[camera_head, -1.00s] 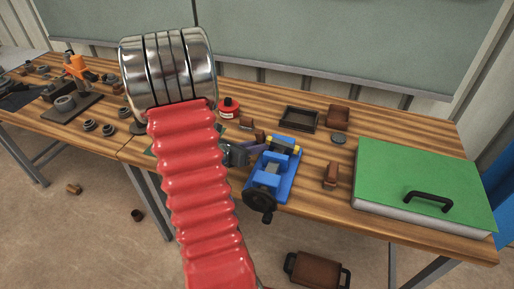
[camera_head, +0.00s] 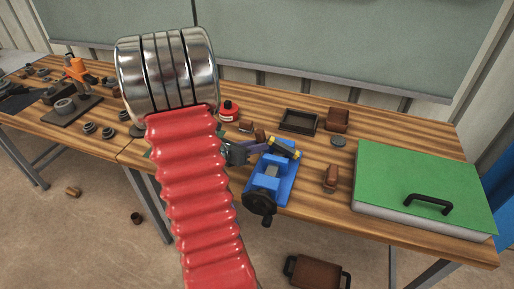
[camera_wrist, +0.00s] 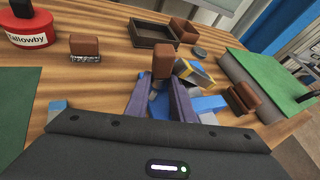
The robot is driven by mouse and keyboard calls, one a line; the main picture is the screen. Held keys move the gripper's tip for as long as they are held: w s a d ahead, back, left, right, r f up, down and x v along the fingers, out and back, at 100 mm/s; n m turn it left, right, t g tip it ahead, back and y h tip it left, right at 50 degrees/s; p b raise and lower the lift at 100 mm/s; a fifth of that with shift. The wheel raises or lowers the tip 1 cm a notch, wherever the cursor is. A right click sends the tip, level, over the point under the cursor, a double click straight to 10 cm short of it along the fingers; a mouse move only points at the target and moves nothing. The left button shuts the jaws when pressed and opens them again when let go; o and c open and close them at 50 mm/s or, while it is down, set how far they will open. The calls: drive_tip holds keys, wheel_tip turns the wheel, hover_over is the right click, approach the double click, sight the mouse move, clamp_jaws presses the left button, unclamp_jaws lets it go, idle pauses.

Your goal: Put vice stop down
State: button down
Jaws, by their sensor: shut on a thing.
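The grip itself is partly hidden, and I cannot tell whether the stop touches the vice.
A dark tray (camera_head: 299,120) and a brown box (camera_head: 337,119) stand behind. A brown item (camera_head: 330,178) and green case (camera_head: 425,190) are right.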

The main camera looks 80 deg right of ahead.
drive_tip(key=shift+r, duration=0.5)
idle(0.5)
drive_tip(key=shift+r, duration=3.55)
drive_tip(key=w+a+f+n+t+h, duration=0.1)
drive_tip(key=w+a+n+t, duration=0.2)
drive_tip(key=w, duration=0.7)
drive_tip(key=w+a+n+t+h, duration=0.1)
drive_tip(key=w+n+t, duration=0.3)
drive_tip(key=w, duration=0.5)
drive_tip(key=w+a+f+n+t+y, duration=0.15)
drive_tip(key=w+a+n+t, duration=0.4)
drive_tip(key=w+a, duration=0.75)
drive_tip(key=w+a+n+t+y, duration=0.2)
drive_tip(key=w+a+n, duration=0.1)
drive_tip(key=a, duration=0.9)
drive_tip(key=w+a+f+n+t+y, duration=0.1)
drive_tip(key=w+a, duration=0.5)
drive_tip(key=a, duration=0.6)
drive_tip(key=w+a+f+n+t+y, duration=0.1)
drive_tip(key=w+a+n+t+y, duration=0.3)
drive_tip(key=a, duration=0.8)
drive_tip(key=shift+w+n+t+y, duration=0.35)
drive_tip(key=shift+w+t+y, duration=0.1)
